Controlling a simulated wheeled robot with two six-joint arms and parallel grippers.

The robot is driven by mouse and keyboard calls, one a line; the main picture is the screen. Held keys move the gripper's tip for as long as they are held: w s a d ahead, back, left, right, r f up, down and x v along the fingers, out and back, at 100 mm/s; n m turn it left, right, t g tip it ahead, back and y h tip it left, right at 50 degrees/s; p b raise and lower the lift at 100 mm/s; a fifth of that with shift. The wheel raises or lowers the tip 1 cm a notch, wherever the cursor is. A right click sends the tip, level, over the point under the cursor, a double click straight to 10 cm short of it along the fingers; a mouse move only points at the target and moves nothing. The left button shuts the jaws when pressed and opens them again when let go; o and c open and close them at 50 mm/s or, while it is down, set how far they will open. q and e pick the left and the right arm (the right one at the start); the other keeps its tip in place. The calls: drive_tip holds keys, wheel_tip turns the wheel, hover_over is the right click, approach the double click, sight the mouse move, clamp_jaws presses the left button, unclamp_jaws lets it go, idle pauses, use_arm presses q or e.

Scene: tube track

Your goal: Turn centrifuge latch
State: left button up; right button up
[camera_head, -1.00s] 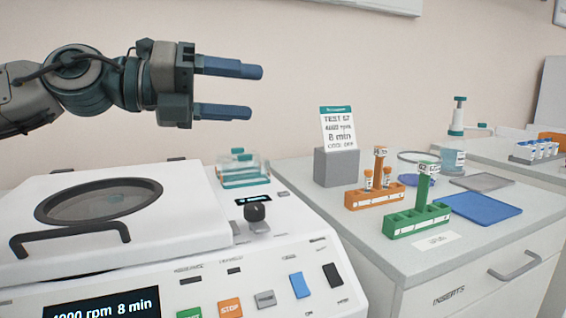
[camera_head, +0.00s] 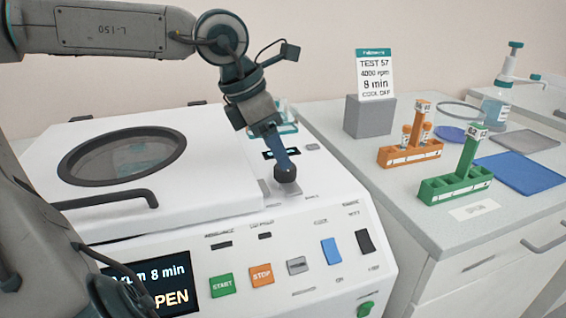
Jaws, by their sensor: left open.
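The centrifuge (camera_head: 330,215) is a white machine with its lid (camera_head: 215,170) down; the lid has a round dark-rimmed window and a dark handle. The latch knob (camera_head: 286,174) is dark and round, on the top deck right of the lid. My left gripper (camera_head: 279,158) points down at the knob from above, its blue fingers at or around it. It is open; I cannot tell whether the fingers touch the knob. The display (camera_head: 150,287) is partly hidden by my arm, with "8 min" and "PEN" legible. My right gripper is not in view.
The front panel has a green START button (camera_head: 222,286), an orange STOP button (camera_head: 261,275) and switches. On the right counter stand an orange rack (camera_head: 410,153), a green rack (camera_head: 455,189), a blue mat (camera_head: 522,174) and a sign (camera_head: 376,75) on a grey block.

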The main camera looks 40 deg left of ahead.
sight(288, 181)
use_arm(q)
drive_tip(key=shift+x, duration=2)
drive_tip(key=c, duration=1)
